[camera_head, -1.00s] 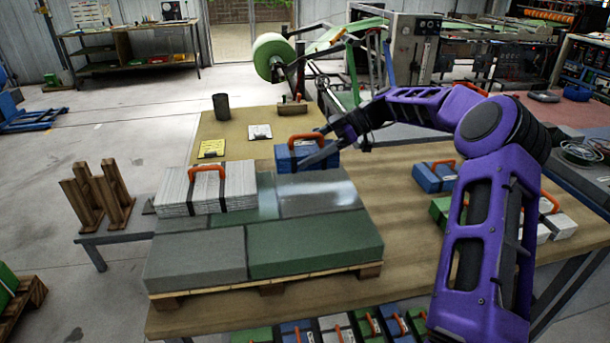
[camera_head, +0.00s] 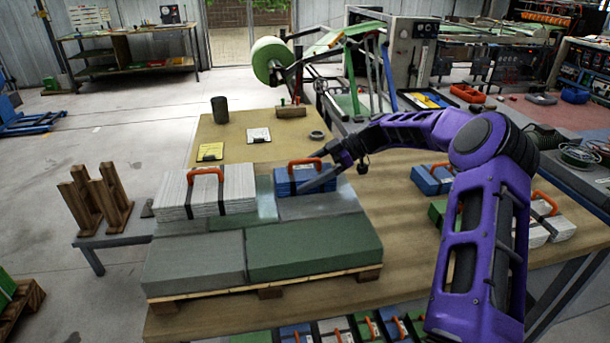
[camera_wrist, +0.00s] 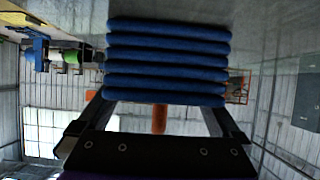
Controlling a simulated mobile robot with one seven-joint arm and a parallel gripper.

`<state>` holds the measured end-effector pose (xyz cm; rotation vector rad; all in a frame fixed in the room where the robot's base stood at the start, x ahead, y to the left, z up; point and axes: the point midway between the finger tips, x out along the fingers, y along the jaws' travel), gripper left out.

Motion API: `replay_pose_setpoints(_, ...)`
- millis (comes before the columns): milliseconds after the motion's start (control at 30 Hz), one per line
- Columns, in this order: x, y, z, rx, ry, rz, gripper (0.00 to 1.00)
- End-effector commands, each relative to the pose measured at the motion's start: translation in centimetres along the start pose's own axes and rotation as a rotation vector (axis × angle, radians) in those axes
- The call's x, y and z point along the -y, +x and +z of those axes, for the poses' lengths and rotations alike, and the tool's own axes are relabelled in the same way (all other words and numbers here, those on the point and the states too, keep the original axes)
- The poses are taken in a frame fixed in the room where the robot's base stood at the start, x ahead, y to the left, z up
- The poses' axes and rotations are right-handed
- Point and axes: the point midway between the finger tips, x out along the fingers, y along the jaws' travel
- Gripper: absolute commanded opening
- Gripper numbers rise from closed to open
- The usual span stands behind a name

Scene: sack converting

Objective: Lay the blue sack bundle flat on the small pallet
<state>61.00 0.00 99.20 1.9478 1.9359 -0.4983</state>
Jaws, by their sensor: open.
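The blue sack bundle (camera_head: 297,184), with an orange handle and dark strap, lies flat on the top layer of the small pallet's load (camera_head: 320,208). It is at the back right, just right of the white bundle (camera_head: 175,194). The wooden pallet (camera_head: 270,292) shows under green and grey sacks. My gripper (camera_head: 312,172) is open at the bundle's right side, low over it. In the wrist view, the stacked blue sacks (camera_wrist: 167,62) fill the space ahead of the spread fingers (camera_wrist: 155,108), with the handle (camera_wrist: 159,122) between them. The bundle's underside is hidden.
A yellow clipboard (camera_head: 210,152), a white clipboard (camera_head: 258,135) and a dark cup (camera_head: 220,110) stand behind on the table. Another blue bundle (camera_head: 430,180) and white bundles (camera_head: 548,225) lie at right. Wooden stands (camera_head: 97,200) are at left.

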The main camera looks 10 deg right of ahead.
Motion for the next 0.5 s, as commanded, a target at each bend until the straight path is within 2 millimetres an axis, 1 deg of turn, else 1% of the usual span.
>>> replay_pose_setpoints(67, 0.0, -0.4, 0.0, 0.000, 0.000, 0.001, 1.00)
replay_pose_setpoints(167, -0.1, -1.7, 0.0, 0.001, 0.000, 0.004, 1.00)
replay_pose_setpoints(267, -0.1, -3.6, 0.0, 0.000, 0.000, 0.005, 1.00)
replay_pose_setpoints(400, -0.1, -6.7, 0.1, 0.000, 0.000, 0.006, 1.00)
replay_pose_setpoints(500, -0.1, -8.8, 0.0, 0.000, 0.000, 0.004, 1.00)
